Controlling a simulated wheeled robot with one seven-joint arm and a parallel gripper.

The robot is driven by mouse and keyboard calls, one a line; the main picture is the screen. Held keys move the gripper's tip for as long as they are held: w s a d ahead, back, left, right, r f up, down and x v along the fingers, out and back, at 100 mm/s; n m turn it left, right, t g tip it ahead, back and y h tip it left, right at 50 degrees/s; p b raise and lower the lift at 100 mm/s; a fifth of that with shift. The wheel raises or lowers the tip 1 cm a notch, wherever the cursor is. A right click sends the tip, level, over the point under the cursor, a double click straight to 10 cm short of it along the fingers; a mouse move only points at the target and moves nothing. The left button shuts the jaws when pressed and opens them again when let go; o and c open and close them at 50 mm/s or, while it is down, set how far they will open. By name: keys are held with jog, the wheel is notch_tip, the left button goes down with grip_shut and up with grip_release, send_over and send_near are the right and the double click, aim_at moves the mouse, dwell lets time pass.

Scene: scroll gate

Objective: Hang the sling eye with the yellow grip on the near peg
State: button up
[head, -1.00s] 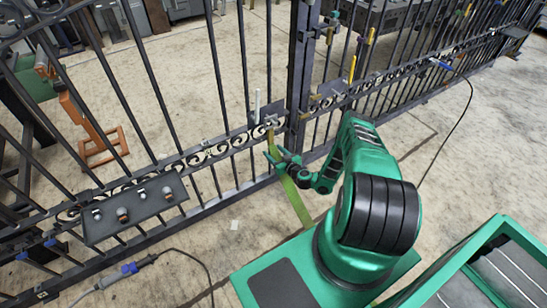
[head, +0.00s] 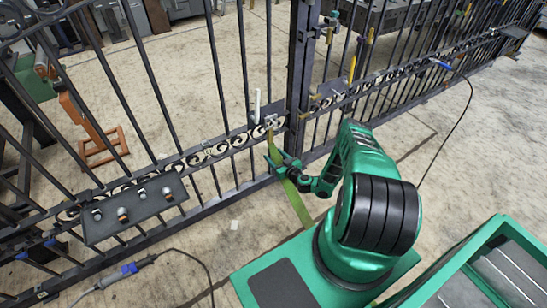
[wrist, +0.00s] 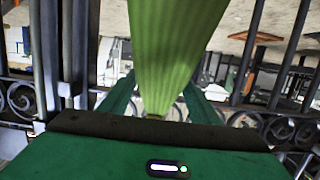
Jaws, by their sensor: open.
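The green sling (head: 297,203) hangs as a long strap beside my arm. Its narrow, yellowish upper end (head: 270,136) is at a small plate with pale metal fittings (head: 271,119) on the gate rail. I cannot tell whether its eye is around a peg or only against it. An upright white peg (head: 257,106) stands just left of that end. My gripper (head: 274,156) is open, at the sling just below its upper end. In the wrist view the sling (wrist: 175,45) runs between my two spread fingers (wrist: 160,103), and its narrow end is partly hidden by the gripper body.
The dark scrollwork gate (head: 215,150) stands upright close in front of my arm. A thick gate post (head: 299,75) is just right of the sling. A dark plate with several knobs (head: 133,207) is at left. A black cable (head: 468,100) hangs at right. Floor around is mostly clear.

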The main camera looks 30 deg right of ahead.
jog(key=f+v, duration=0.2)
jog(key=v, duration=0.8)
jog(key=shift+s, duration=0.3)
jog(key=shift+f, duration=0.1)
dwell(1.4)
